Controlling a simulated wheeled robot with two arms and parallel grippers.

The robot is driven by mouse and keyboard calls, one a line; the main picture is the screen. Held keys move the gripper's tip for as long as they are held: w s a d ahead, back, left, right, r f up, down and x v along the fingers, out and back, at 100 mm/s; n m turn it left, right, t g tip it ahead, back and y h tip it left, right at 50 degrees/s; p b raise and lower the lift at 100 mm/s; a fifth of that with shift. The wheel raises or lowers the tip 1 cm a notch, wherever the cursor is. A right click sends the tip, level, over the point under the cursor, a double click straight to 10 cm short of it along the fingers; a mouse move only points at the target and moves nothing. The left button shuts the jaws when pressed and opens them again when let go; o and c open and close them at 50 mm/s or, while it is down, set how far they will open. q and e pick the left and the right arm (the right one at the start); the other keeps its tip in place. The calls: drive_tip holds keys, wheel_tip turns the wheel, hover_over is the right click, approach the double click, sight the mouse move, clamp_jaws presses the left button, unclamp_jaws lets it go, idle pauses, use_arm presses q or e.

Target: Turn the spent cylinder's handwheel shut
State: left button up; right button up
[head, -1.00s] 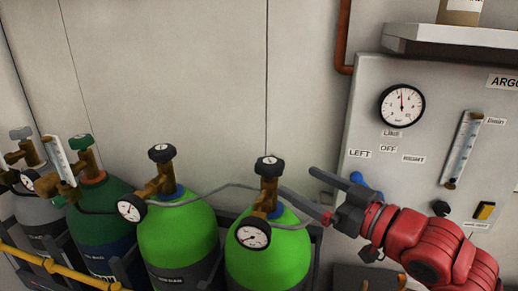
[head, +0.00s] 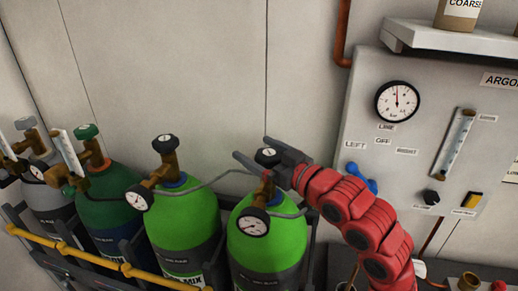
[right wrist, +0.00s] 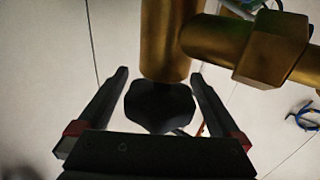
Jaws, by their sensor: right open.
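Two bright green cylinders stand side by side, a left one (head: 182,225) and a right one (head: 270,250). The right one has a black handwheel (head: 267,157) on its brass valve and a round gauge (head: 253,222). The left one has its own black handwheel (head: 165,144) and gauge (head: 138,198). The needles are too small to read. My right gripper (head: 250,148) is open around the right cylinder's handwheel. In the right wrist view, the dark handwheel (right wrist: 160,106) sits between the spread fingers (right wrist: 160,73), with a gap on each side. My left gripper is not in view.
A dark green cylinder (head: 108,208) and a grey one (head: 62,208) stand further left. A yellow rail (head: 100,258) runs in front. A wall panel (head: 400,170) with a gauge, a blue lever (head: 360,177) and a flowmeter is at right, below a shelf (head: 455,38).

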drive_tip(key=c, duration=1.3)
